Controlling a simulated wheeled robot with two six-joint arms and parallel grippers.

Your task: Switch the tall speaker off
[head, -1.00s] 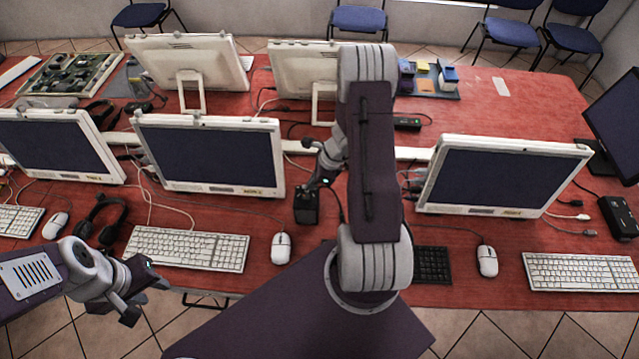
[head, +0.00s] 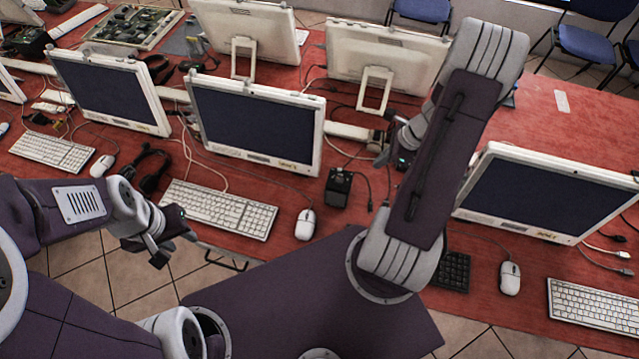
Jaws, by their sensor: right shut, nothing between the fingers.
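A small upright black box (head: 338,187), which may be the tall speaker, stands on the red table behind the white mouse and right of the middle monitor. A cable lies beside it. I cannot make out its switch or whether it is on. My right gripper (head: 382,162) is shut and empty, above the table to the right of the box and apart from it; my own forearm partly hides it.
Monitors (head: 258,125) stand in two rows. Keyboards (head: 220,208) and a white mouse (head: 305,224) lie along the front. A headset (head: 152,168) and loose cables lie between them. Another black device (head: 25,42) stands at the far left. A bare red patch (head: 570,125) lies at the back right.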

